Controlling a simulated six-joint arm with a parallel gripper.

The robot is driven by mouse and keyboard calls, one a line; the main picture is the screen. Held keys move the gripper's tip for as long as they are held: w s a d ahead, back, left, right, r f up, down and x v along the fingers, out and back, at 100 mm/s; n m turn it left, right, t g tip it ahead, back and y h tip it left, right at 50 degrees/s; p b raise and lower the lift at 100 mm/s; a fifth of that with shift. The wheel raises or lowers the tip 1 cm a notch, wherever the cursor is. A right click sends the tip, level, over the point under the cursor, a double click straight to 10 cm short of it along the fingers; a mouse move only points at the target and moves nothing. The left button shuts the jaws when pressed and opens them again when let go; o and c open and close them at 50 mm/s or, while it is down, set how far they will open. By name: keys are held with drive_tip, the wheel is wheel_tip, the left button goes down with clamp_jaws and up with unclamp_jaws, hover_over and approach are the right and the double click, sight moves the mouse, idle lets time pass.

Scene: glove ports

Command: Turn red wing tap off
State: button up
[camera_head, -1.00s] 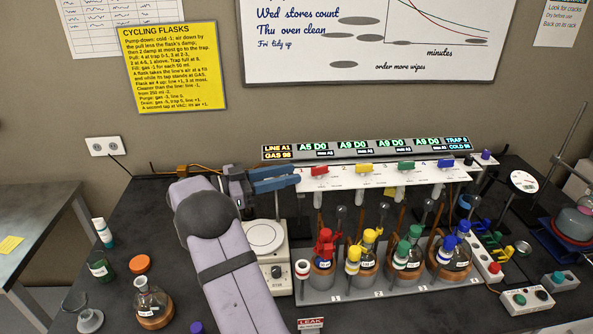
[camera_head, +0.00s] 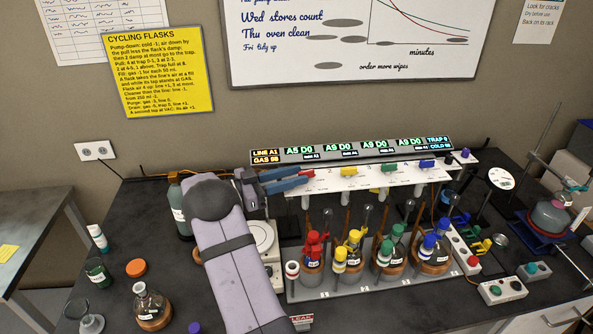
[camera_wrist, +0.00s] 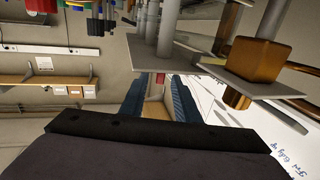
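The red wing tap (camera_head: 308,173) sits at the left end of the white manifold rail (camera_head: 345,183), partly hidden by my gripper (camera_head: 305,179) in the head view. My blue fingers reach in from the left, with their tips at the tap. In the wrist view, my gripper (camera_wrist: 160,85) has its two blue fingers apart, and the small red tap (camera_wrist: 160,78) shows in the gap near the tips. Contact with the tap cannot be made out. The tap's wing angle is hard to tell.
Yellow (camera_head: 348,171), green (camera_head: 390,167) and blue (camera_head: 427,163) taps follow along the rail. Below stand several flasks with coloured fittings, including a red-fitted flask (camera_head: 312,257). A display bar (camera_head: 350,150) runs behind. A white balance (camera_head: 262,238) stands beside my arm.

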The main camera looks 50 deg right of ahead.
drive_tip(key=shift+s+d, duration=0.3)
drive_tip(key=shift+d, duration=0.2)
clamp_jaws()
drive_tip(key=shift+w+f+g, duration=0.1)
drive_tip(key=shift+g, duration=0.2)
drive_tip(key=shift+d+m+y+b, duration=0.1)
drive_tip(key=shift+m+y+b, duration=0.2)
drive_tip(key=shift+m+b, duration=0.1)
drive_tip(key=shift+w+m+g+y, duration=0.1)
drive_tip(key=shift+m+g+y, duration=0.2)
drive_tip(key=shift+g, duration=0.3)
drive_tip(key=shift+b, duration=0.3)
